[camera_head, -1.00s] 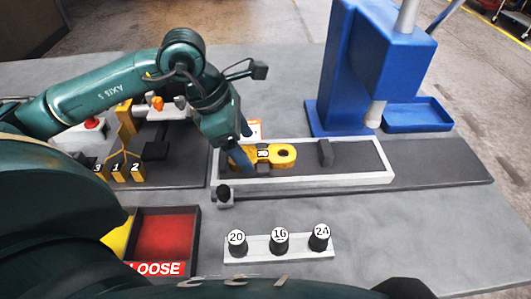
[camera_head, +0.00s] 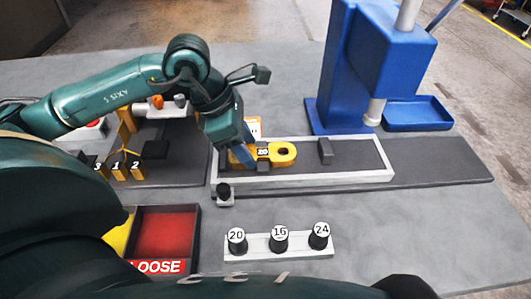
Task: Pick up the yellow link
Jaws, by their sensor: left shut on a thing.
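The yellow link (camera_head: 283,153) lies in the light-framed tray (camera_head: 330,179) on the dark floor of it, with a round hole at its right end and a small label reading 20. My left gripper (camera_head: 246,155) reaches down at the tray's left end, its blue fingers shut on the left part of the link. The gripper hides that end of the link. I cannot tell whether the link is lifted off the tray floor. My right gripper does not show.
A dark block (camera_head: 325,151) stands in the tray right of the link. A blue press (camera_head: 385,60) stands behind. A rack (camera_head: 258,247) with black pegs marked 20, 16 and 24 is in front. A red LOOSE bin (camera_head: 166,234) is front left.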

